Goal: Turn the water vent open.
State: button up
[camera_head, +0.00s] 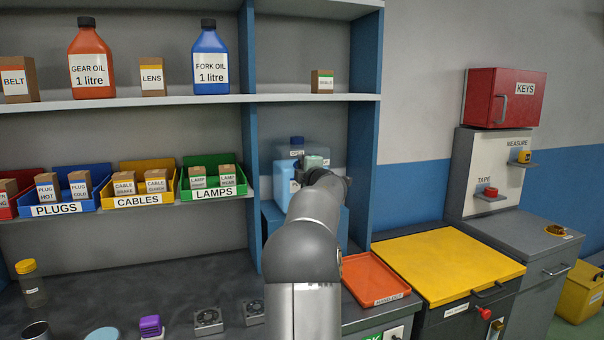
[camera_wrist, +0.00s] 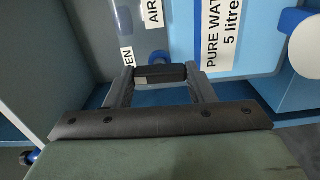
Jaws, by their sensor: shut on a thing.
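The light-blue water container, labelled PURE WATER 5 litre, fills the upper right of the wrist view (camera_wrist: 262,75). In the head view, part of it (camera_head: 283,183) shows in the shelf bay behind my arm. In the head view, my arm hides the fingertips.
A round blue part (camera_wrist: 294,20) and a white round part (camera_wrist: 306,48) stick out right of the label. The blue shelf upright (camera_head: 364,125) stands close on the right of the bay. An orange tray (camera_head: 372,276) lies on the counter below.

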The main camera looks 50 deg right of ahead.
jog(key=shift+n, duration=0.4)
jog(key=o, duration=1)
jog(key=shift+s, duration=0.1)
jog(key=b+v, duration=0.4)
jog(key=v, duration=1.3)
jog(key=shift+s+a, duration=0.1)
